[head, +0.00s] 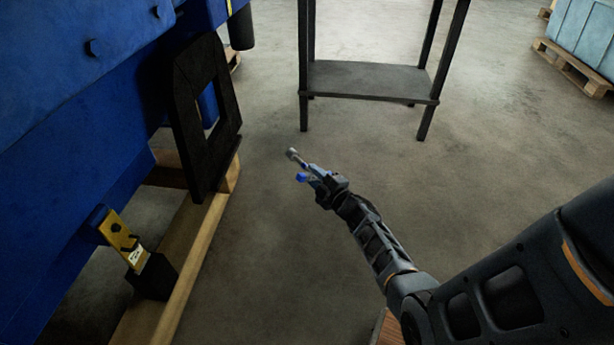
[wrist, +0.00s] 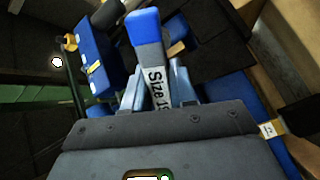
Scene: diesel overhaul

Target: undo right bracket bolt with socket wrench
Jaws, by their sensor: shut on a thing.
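My gripper (head: 318,180) is shut on a socket wrench (head: 294,156), held in free air above the floor to the right of the blue engine. The wrench's metal end points up and left in the head view. In the wrist view, the wrench (wrist: 152,62) shows a blue end and a white label reading "Size 1" and a partly hidden digit. A yellow bracket (head: 122,238) with dark bolts and a small white label sits at the engine's lower edge, well left of my gripper. A yellow labelled part (wrist: 268,130) shows at the right in the wrist view. I cannot tell which bolt is the right one.
The blue engine (head: 70,110) fills the left side, over a wooden beam (head: 190,262). A black rectangular frame (head: 186,120) stands by it. A dark metal table (head: 370,80) stands behind my gripper. A pallet (head: 570,68) is at the far right. Concrete floor between is clear.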

